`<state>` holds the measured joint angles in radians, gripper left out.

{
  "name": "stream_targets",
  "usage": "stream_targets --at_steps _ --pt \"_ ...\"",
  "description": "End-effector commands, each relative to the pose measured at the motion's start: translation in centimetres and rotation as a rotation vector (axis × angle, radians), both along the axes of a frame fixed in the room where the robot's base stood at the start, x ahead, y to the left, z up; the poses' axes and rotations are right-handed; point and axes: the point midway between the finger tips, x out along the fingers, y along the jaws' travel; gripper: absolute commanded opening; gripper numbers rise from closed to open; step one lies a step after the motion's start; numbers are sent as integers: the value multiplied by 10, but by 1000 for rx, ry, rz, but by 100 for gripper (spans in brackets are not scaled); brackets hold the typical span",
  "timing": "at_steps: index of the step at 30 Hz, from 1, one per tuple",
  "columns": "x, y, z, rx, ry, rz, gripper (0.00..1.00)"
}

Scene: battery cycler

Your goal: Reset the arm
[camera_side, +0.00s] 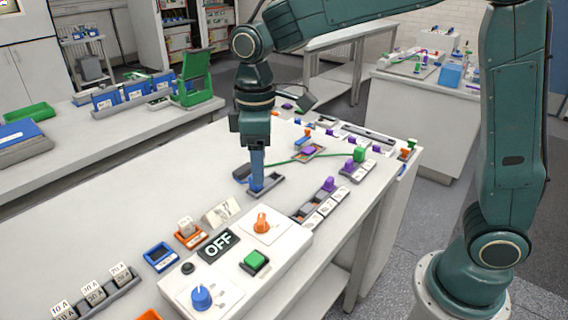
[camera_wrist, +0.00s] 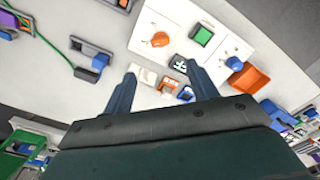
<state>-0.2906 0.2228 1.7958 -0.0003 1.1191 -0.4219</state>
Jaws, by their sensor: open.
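My gripper (camera_side: 257,165) points down over the white table, with blue-grey fingers below a dark green wrist. In the wrist view the two fingers (camera_wrist: 160,78) are spread apart with nothing held between them. In the side view the fingertips overlap a grey holder (camera_side: 270,186) with a blue piece at its base; I cannot tell the exact height. In the wrist view this holder (camera_wrist: 92,47) and its blue piece (camera_wrist: 98,62) lie left of the fingers, outside the gap.
A white control box (camera_side: 290,240) has an OFF display (camera_side: 218,245), an orange knob (camera_side: 262,222), a green button (camera_side: 255,261) and a blue knob (camera_side: 202,297). A green cable (camera_side: 310,157) runs behind the gripper. Labelled blocks (camera_side: 94,291) stand front left. Bare table lies left of the gripper.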

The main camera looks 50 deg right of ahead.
Motion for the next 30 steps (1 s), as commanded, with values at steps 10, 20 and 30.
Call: stream_targets --at_steps 10,20,30 --pt "-24 -22 22 19 -62 -89 58" --pt "-76 -60 51 59 -178 -268 58" --pt "-136 -90 61 104 -302 -454 58"
